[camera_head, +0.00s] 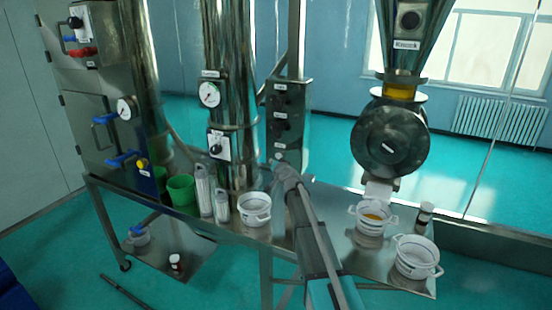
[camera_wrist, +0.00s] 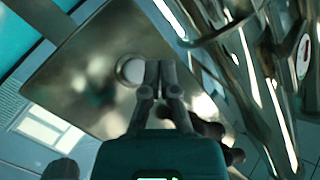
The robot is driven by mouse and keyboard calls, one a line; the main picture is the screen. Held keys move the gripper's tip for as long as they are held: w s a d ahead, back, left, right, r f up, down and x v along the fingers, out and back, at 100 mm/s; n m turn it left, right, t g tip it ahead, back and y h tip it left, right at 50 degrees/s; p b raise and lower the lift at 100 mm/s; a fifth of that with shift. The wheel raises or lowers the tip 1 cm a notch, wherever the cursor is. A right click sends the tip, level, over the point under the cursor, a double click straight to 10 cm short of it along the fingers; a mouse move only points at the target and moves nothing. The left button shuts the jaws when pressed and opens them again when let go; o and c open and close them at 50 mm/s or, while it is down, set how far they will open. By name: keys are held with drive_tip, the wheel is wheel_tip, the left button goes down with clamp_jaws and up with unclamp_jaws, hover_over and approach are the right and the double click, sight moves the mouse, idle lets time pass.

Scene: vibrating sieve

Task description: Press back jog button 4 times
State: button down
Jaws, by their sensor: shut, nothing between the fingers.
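The control box (camera_head: 304,112) is an upright metal box with labelled controls in a column, in the middle of the head view. Its labels are too small to read. A pale round button (camera_wrist: 130,71) sits on its face (camera_wrist: 85,85) in the wrist view; I take it for the back jog button, but no label confirms this. My gripper (camera_wrist: 158,68) is shut and empty, its fingertips right beside the button in the picture. Whether they touch it I cannot tell. In the head view my gripper (camera_head: 279,164) is at the low end of the box, hiding part of it.
Black knobs (camera_wrist: 206,129) line up with the button. A shiny steel column (camera_head: 232,110) with a gauge stands left of the box. A white pot (camera_head: 254,210), white bottles and a green cup (camera_head: 181,190) stand close by. A hopper valve (camera_head: 390,138) stands right.

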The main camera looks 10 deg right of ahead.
drive_tip(key=shift+s+a, duration=0.75)
drive_tip(key=shift+s, duration=0.3)
drive_tip(key=s+a+f+n+g+y+b, duration=0.1)
drive_tip(key=s+a+f+n+g+b, duration=0.25)
drive_tip(key=s+f, duration=0.55)
drive_tip(key=s+a+f+n+g+y+b, duration=0.15)
drive_tip(key=s+f+g, duration=0.4)
drive_tip(key=s, duration=0.55)
drive_tip(key=s+d+f+g+h+b, duration=0.2)
drive_tip(key=s+f, duration=0.3)
drive_tip(key=s, duration=0.6)
drive_tip(key=s+d+f+g+h+b, duration=0.2)
drive_tip(key=s+f+g, duration=0.3)
drive_tip(key=s, duration=0.7)
drive_tip(key=shift+s+d+f+n+h, duration=0.2)
drive_tip(key=shift+s+d+n+h, duration=0.1)
drive_tip(key=shift+d+h, duration=0.25)
